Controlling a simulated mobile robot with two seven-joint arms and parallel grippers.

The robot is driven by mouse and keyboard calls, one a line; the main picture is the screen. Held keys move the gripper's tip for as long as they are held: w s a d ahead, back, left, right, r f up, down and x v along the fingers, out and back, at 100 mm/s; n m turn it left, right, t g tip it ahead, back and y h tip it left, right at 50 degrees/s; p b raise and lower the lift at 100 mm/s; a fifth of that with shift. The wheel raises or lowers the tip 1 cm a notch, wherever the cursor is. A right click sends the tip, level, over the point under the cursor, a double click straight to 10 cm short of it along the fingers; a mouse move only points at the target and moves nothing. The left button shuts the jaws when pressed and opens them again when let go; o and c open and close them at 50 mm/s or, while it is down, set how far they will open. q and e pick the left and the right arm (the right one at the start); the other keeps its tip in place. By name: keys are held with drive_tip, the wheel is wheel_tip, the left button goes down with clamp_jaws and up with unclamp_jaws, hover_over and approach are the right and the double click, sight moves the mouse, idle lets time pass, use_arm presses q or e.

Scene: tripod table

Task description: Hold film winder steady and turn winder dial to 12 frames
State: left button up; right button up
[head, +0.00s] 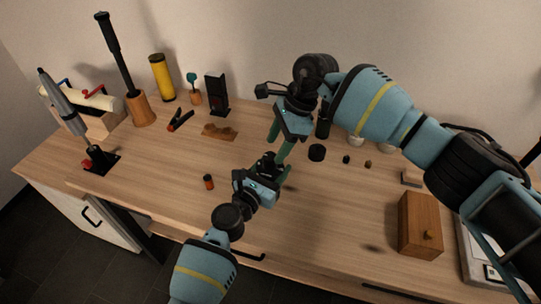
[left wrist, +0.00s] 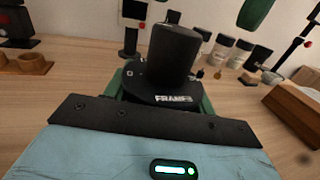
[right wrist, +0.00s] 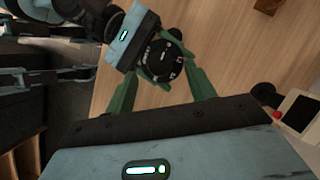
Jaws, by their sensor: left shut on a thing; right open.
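The black film winder (head: 268,159) stands on the middle of the wooden table (head: 330,215). In the left wrist view the winder (left wrist: 172,50) is a tall dark cylinder above a round base with white "FRAMES" lettering. My left gripper (head: 268,178) is shut on its base, green fingers on both sides. In the right wrist view the winder dial (right wrist: 160,60) shows white marks around its rim; the number set is too small to read. My right gripper (head: 281,143) is open above the winder, its fingers (right wrist: 163,85) spread to either side of the dial with visible gaps.
A small orange-and-black canister (head: 208,182) stands left of the winder. A wooden box (head: 420,225) stands at the right. A yellow cylinder (head: 162,77) and a black stand (head: 217,95) are at the back. The front middle is clear.

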sight(271, 156)
drive_tip(key=shift+x, duration=2.35)
drive_tip(key=c, duration=1)
drive_tip(key=shift+m, duration=0.3)
drive_tip(key=m+t, duration=0.2)
drive_tip(key=m, duration=0.3)
drive_tip(key=shift+m, duration=0.3)
drive_tip(key=m+t, duration=0.1)
drive_tip(key=m, duration=0.1)
drive_tip(key=m+t+h, duration=0.1)
drive_tip(key=m, duration=0.2)
drive_tip(key=shift+s, duration=0.1)
drive_tip(key=shift+m, duration=0.4)
